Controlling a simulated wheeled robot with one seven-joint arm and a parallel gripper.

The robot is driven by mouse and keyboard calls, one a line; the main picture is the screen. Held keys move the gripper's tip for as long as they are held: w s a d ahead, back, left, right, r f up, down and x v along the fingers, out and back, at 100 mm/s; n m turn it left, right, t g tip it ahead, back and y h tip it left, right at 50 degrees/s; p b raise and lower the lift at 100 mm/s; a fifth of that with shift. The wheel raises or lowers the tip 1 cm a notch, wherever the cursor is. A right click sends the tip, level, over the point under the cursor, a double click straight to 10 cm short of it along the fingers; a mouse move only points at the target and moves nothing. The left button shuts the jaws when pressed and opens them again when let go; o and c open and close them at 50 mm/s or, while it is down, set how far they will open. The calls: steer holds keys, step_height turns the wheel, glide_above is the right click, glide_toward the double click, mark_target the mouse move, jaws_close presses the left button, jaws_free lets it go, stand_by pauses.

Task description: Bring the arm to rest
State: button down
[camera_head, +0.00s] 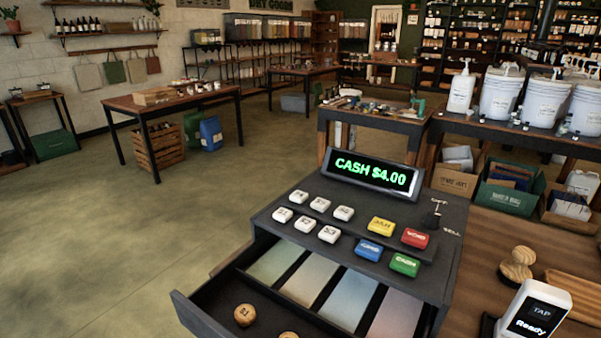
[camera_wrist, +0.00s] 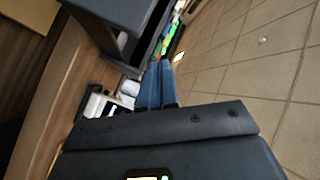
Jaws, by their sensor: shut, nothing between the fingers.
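My gripper (camera_wrist: 160,68) shows in the wrist view, its two blue fingers together with nothing between them. My arm does not show in the head view. The fingers point towards the dark cash register (camera_wrist: 118,14), with its coloured keys beyond the tips; I cannot tell the gap between them. In the head view the register (camera_head: 362,235) stands on the counter, and its display (camera_head: 371,174) reads "CASH $4.00". Its drawer (camera_head: 196,314) is open, with wooden coins (camera_head: 244,314) in the front and coloured notes behind.
A white card reader (camera_head: 535,312) reading "Ready" and a wooden stamp (camera_head: 517,262) are right of the register. White pump buckets (camera_head: 545,102) stand on a table behind. Wooden tables (camera_head: 175,103) stand farther back. The floor (camera_head: 120,230) on the left is clear.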

steer(key=s+d+n, duration=0.2)
steer(key=s+n, duration=0.1)
steer(key=s, duration=0.2)
steer(key=s+d+f+n+g+h, duration=0.1)
steer(key=s+d+n, duration=0.2)
steer(key=s, duration=0.3)
steer(key=s+d+n, duration=0.3)
steer(key=s+n, duration=0.1)
steer(key=s, duration=0.2)
steer(key=shift+d+f+g, duration=0.25)
steer(key=shift+f+g, duration=0.1)
steer(key=shift+g, duration=0.05)
steer(key=shift+w+h, duration=0.1)
steer(key=shift+h, duration=0.2)
stand_by(0.3)
